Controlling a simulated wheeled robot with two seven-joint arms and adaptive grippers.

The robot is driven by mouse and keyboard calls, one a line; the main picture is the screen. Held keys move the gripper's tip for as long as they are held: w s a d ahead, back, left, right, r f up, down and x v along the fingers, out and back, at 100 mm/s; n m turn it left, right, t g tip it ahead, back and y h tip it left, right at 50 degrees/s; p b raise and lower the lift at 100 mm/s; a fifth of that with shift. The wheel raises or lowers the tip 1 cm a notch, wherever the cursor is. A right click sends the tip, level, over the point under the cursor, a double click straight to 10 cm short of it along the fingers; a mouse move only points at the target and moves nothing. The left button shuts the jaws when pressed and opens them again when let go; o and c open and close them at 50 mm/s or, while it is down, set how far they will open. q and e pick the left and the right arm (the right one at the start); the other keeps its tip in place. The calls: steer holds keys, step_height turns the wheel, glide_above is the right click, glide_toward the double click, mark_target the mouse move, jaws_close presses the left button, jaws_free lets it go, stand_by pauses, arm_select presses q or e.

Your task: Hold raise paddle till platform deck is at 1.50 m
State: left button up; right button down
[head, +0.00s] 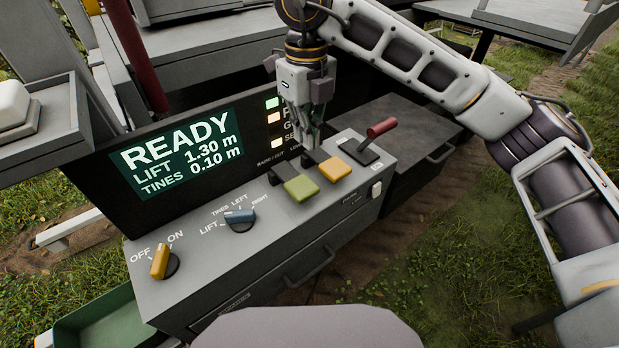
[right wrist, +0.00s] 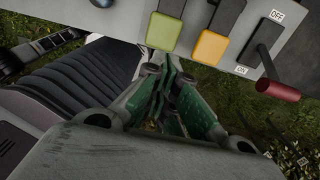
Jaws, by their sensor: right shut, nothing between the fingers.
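On the grey console, a green paddle (head: 301,187) and a yellow paddle (head: 335,169) sit side by side; both also show in the right wrist view, green (right wrist: 163,32) and yellow (right wrist: 210,46). The display (head: 177,152) reads READY, LIFT 1.30 m, TINES 0.10 m. My right gripper (head: 310,144) is shut and empty, pointing down near the paddles; in the wrist view its fingertips (right wrist: 168,72) look apart from both. My left gripper is not in view.
A red-handled lever (head: 382,127) stands right of the paddles. A dark drawer box (head: 395,125) adjoins the console. A green tray (head: 105,318) is at lower left.

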mark_target(308, 190)
steer(key=shift+d, duration=0.15)
stand_by(0.3)
steer(key=shift+f+p, duration=1.35)
steer(key=shift+f, duration=5.6)
